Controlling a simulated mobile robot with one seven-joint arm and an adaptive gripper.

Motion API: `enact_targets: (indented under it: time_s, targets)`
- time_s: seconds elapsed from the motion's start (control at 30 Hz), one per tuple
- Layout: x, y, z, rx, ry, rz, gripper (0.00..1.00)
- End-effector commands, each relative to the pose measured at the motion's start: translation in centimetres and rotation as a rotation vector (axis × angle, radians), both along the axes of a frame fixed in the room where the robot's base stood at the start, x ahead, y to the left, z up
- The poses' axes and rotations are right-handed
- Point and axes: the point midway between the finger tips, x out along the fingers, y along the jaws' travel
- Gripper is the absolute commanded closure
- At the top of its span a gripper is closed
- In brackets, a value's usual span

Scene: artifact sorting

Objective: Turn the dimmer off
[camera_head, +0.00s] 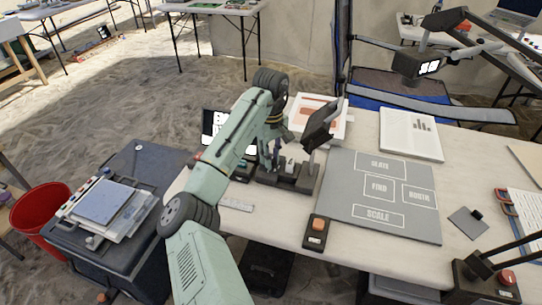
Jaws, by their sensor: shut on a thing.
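A small dark box with an orange button or knob (317,232) sits on the table, at the left edge of the grey sorting mat. It may be the dimmer; the picture does not settle this. A red knob (507,277) also shows on a dark lamp base at the lower right. My green arm reaches over the left part of the table. My gripper (271,160) is low beside a dark device (297,178) with a tilted black panel, apart from both knobs. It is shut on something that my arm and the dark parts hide.
The grey mat (338,205) has outlined labelled areas, all empty. A desk lamp (422,64) overhangs the back right. A dark cabinet (140,168) and red bucket (40,215) stand left.

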Motion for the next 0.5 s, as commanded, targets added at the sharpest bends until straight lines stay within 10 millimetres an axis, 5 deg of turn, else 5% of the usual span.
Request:
enact_targets:
  time_s: [0.5]
  targets:
    - [-0.03, 0.08, 0.01, 0.002, 0.001, 0.207, 1.00]
